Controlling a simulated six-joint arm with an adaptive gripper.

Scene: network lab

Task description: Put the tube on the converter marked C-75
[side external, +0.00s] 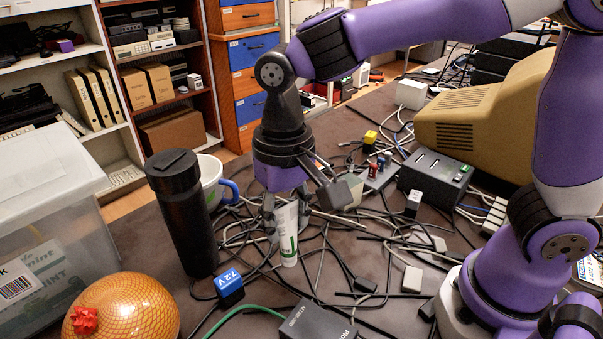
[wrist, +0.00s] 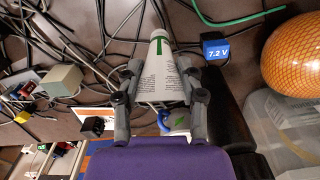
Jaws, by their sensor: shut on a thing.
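The tube (side external: 287,236) is white with green print and a white cap. My gripper (side external: 286,212) is shut on it, one finger on each side, and the cap end points down over the cables. In the wrist view the tube (wrist: 161,72) sits between both fingers of my gripper (wrist: 160,92). I cannot read C-75 on anything.
Loose cables cover much of the table. A black bottle (side external: 183,222), a mug (side external: 210,180) and a blue 7.2 V block (side external: 229,287) stand left of the tube. A netted orange ball (side external: 130,312) and a clear bin (side external: 45,165) are farther left. A black dock (side external: 435,177) stands right.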

